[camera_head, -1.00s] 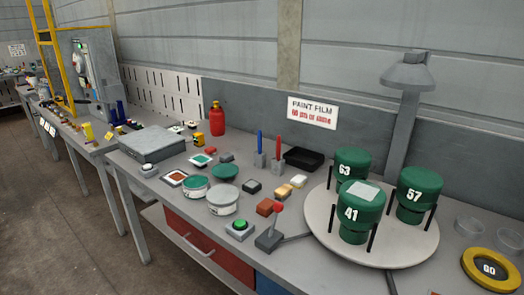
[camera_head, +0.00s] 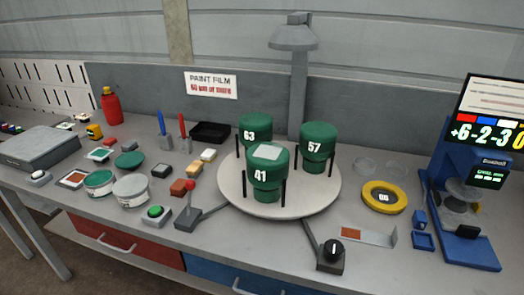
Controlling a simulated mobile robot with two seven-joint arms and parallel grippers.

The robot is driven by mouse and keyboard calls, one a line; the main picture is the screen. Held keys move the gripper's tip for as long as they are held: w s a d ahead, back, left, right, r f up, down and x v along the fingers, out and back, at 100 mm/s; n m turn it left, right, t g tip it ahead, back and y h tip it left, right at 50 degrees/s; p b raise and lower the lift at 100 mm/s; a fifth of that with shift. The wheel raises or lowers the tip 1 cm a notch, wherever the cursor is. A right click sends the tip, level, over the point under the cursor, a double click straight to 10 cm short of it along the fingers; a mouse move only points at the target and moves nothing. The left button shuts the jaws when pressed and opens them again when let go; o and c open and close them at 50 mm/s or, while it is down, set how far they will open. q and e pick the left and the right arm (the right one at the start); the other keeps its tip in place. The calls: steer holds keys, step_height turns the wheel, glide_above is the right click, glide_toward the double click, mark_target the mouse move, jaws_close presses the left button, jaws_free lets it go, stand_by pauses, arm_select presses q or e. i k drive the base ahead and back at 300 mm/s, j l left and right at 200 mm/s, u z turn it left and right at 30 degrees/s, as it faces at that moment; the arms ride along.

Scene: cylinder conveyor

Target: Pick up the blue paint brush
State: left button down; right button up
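A blue paint brush (camera_head: 162,125) stands upright in a small grey holder (camera_head: 166,143) toward the back of the bench, left of centre. A red brush (camera_head: 182,126) stands upright in a similar holder just to its right. The blue brush is thin in this view, and its lower end is hidden in the holder. Neither of my grippers shows in the head view.
A round turntable (camera_head: 235,196) carries green cylinders marked 63, 41 and 57. A black tray (camera_head: 210,132) lies right of the brushes. Paint tins (camera_head: 131,190), a joystick (camera_head: 189,205) and a green button (camera_head: 155,212) stand in front. A blue instrument (camera_head: 470,190) stands at right.

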mark_target(159, 115)
steer(key=i+j+u, duration=0.15)
steer(key=j, duration=0.25)
steer(key=i+j+u, duration=0.15)
steer(key=j, duration=0.2)
steer(key=i+j+u, duration=0.15)
steer(key=j, duration=0.25)
